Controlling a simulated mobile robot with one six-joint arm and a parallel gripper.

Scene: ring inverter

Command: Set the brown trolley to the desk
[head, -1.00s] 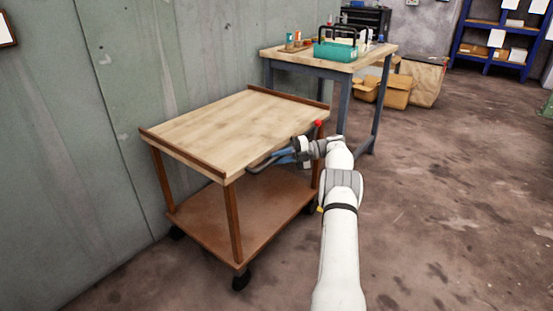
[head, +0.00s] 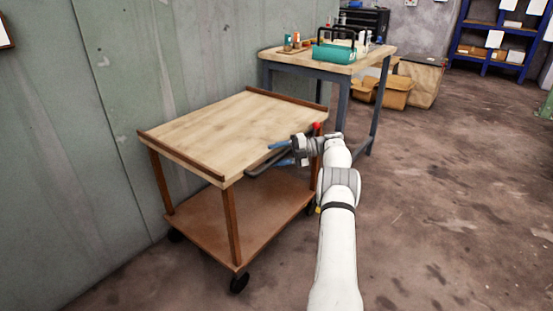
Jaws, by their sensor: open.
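The brown trolley (head: 195,140) stands along the wall at the left centre, with a pale wooden top, brown end lips, a brown lower shelf (head: 222,228) and black casters. A dark bar handle (head: 258,171) runs along its right-hand side. My gripper (head: 280,154) is open at that handle, its blue fingers on either side of the bar; I cannot tell whether they touch it. The desk (head: 330,68), with a wooden top and blue-grey legs, stands behind the trolley to the right. The trolley's far end looks close to the desk; the exact gap is hidden.
A teal toolbox (head: 334,54) and small bottles stand on the desk. Cardboard boxes (head: 392,93) sit on the floor right of it. A blue shelf (head: 490,45) is at the back right. The floor on the right is clear. The wall (head: 115,100) borders the trolley's left.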

